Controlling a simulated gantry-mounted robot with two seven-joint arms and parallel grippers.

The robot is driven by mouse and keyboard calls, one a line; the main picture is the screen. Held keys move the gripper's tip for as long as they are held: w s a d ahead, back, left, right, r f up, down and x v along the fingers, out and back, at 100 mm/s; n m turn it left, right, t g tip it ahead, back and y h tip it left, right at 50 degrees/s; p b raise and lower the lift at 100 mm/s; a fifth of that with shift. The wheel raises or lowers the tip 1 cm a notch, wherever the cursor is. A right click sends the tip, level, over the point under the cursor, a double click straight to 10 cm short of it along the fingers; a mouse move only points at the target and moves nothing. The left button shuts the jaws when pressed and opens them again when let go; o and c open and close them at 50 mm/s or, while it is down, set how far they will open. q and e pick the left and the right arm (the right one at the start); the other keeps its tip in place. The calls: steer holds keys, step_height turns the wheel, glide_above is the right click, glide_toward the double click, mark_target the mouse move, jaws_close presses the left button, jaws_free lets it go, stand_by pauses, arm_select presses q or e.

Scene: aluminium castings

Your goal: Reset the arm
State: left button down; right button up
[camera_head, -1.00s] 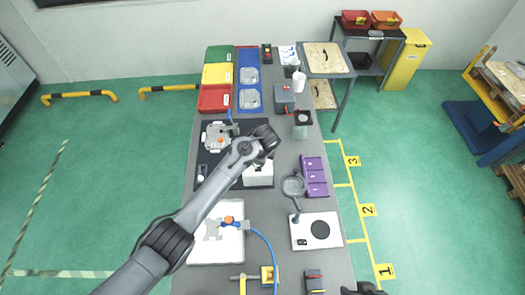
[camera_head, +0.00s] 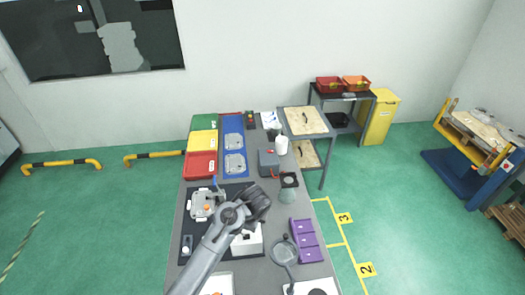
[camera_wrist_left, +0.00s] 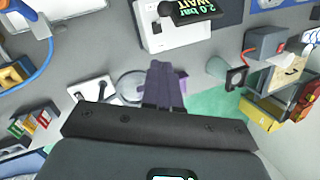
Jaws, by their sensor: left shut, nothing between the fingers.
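My left arm (camera_head: 212,255) reaches up from the bottom of the head view. Its dark wrist and gripper (camera_head: 257,202) are over the middle of the bench, beside the white device (camera_head: 247,243). The fingers are hard to make out there. In the left wrist view my left gripper (camera_wrist_left: 165,88) is shut and empty, above the bench and apart from the objects below. The white device (camera_wrist_left: 178,36) carries a dark display there. My right gripper is out of view.
A casting (camera_head: 206,204) lies on a black mat at left. A magnifier (camera_head: 284,252), purple tray (camera_head: 306,240) and glass beaker (camera_head: 287,196) stand right of the arm. Red, yellow and green bins (camera_head: 200,165) and a blue tray (camera_head: 233,145) are behind.

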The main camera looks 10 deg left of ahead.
arm_select(q)
steer(key=s+a+f+n+h+p, duration=0.1)
steer(key=s+a+f+n, duration=0.2)
steer(key=s, duration=0.6)
steer(key=s+a+f+n+h, duration=0.1)
steer(key=s+f+n, duration=0.35)
steer(key=s, duration=0.35)
steer(key=s+a+r+n, duration=0.2)
steer(key=s+n, duration=0.1)
steer(key=s, duration=0.3)
steer(key=s+a+r+n, duration=0.2)
steer(key=s+a+n, duration=0.1)
steer(key=s, duration=0.4)
steer(key=s+a+r+n+p, duration=0.1)
steer(key=s+a+r+n, duration=0.1)
steer(key=s, duration=0.4)
steer(key=shift+s+a+r+n, duration=0.2)
steer(key=shift+a+r+n, duration=0.15)
steer(key=shift+n, duration=0.5)
